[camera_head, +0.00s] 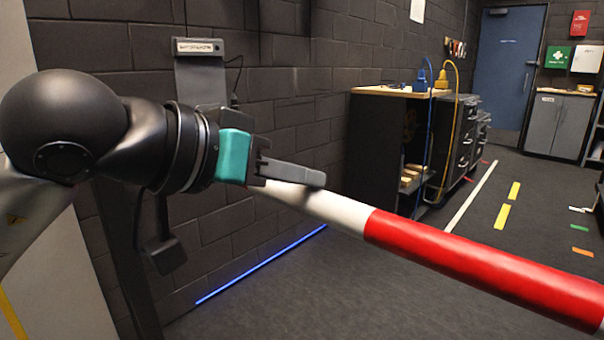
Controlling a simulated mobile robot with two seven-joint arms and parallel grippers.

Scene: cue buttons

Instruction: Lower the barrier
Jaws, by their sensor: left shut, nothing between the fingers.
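The barrier (480,266) is a red and white striped round pole. It runs from the middle of the view down to the lower right, where it leaves the picture. Its near white band (342,212) starts at my left gripper (318,181). My left gripper is shut, with its dark fingers lying over the top of the white band. I cannot tell whether the fingers touch the pole. The pole's far left end is hidden behind the gripper. My right gripper is not in view.
A dark post with a labelled box (199,46) stands by the brick wall at left. A workbench (378,145) with drawers and hanging cables stands behind the barrier. A blue strip (262,264) runs along the wall base. The floor at right is mostly open towards a blue door (507,65).

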